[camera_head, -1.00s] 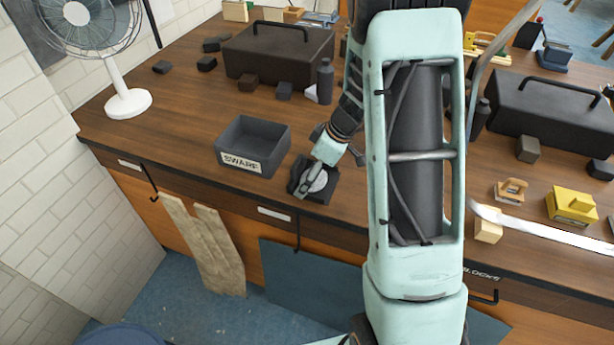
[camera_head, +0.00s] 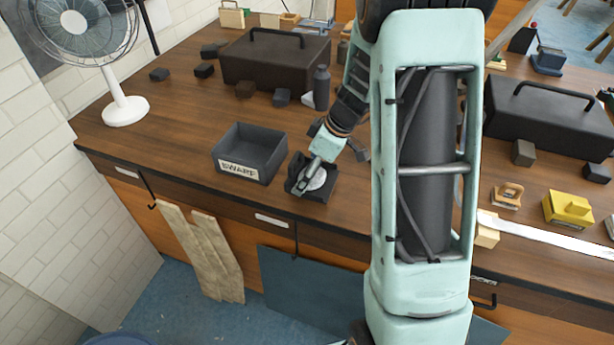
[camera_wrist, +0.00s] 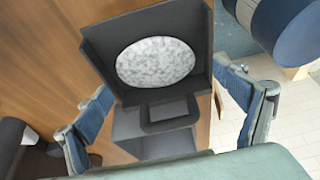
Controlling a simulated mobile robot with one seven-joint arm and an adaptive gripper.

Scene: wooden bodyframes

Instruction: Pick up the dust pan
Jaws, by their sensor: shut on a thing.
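The dust pan (camera_head: 329,190) is a dark square pan at the front edge of the wooden bench, right of the swarf box. A round, speckled grey-white patch shows in it. In the wrist view the pan (camera_wrist: 205,72) fills the upper middle, with its looped handle (camera_wrist: 168,126) towards my palm. My gripper (camera_head: 306,180) is at the pan in the head view. Whether the pan touches the bench is hard to tell.
The dark swarf box (camera_head: 282,158) stands just left of the pan. A white fan (camera_head: 126,110) is at the far left. Toolboxes (camera_head: 275,62) (camera_head: 550,118), a dark bottle (camera_head: 321,88) and small blocks stand further back. A yellow block (camera_head: 569,210) lies right of my arm.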

